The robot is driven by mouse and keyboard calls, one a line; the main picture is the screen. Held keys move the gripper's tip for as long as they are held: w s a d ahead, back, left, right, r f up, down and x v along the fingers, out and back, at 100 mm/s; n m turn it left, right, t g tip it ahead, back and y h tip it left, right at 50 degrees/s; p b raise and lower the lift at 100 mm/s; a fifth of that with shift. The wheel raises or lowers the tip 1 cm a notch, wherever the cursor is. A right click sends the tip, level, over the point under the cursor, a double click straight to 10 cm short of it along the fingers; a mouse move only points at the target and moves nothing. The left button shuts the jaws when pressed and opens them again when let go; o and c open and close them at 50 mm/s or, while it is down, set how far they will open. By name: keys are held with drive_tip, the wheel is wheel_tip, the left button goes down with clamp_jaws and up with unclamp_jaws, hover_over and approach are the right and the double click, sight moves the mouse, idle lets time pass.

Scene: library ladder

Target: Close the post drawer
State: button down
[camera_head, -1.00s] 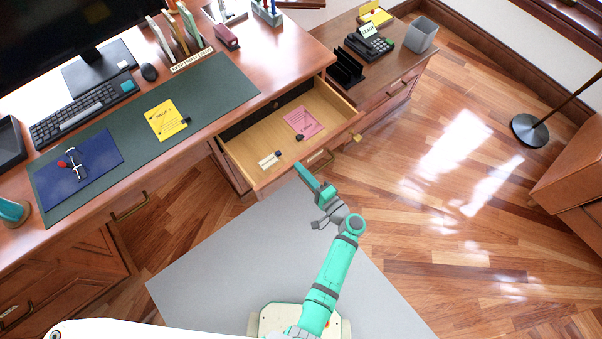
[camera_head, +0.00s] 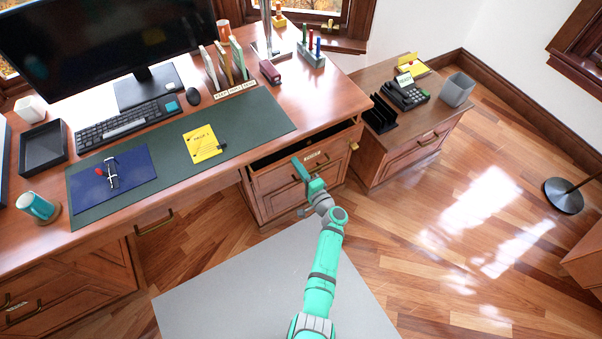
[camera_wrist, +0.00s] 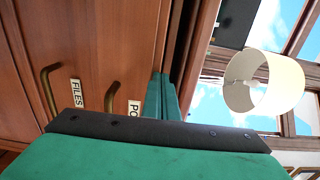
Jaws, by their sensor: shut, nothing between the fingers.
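The post drawer (camera_head: 283,171) is the top drawer of the desk's right pedestal. It stands slightly open, with a dark gap above its front edge under the desktop. Its contents are hidden. My gripper (camera_head: 297,162) is shut and empty, with its tips at the drawer front, left of the post label (camera_head: 313,155); contact looks likely but is hard to confirm. In the wrist view, the shut green fingers (camera_wrist: 160,97) reach to the drawer front. The post label (camera_wrist: 134,107), partly hidden, and a brass handle (camera_wrist: 111,97) show beside them.
A files drawer with its label (camera_wrist: 77,93) is below the post drawer. The desktop (camera_head: 335,92) overhangs above. A low side cabinet (camera_head: 410,145) stands to the right with a telephone (camera_head: 405,95) on it.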

drive_tip(key=shift+w+a, duration=0.25)
drive_tip(key=shift+w, duration=0.2)
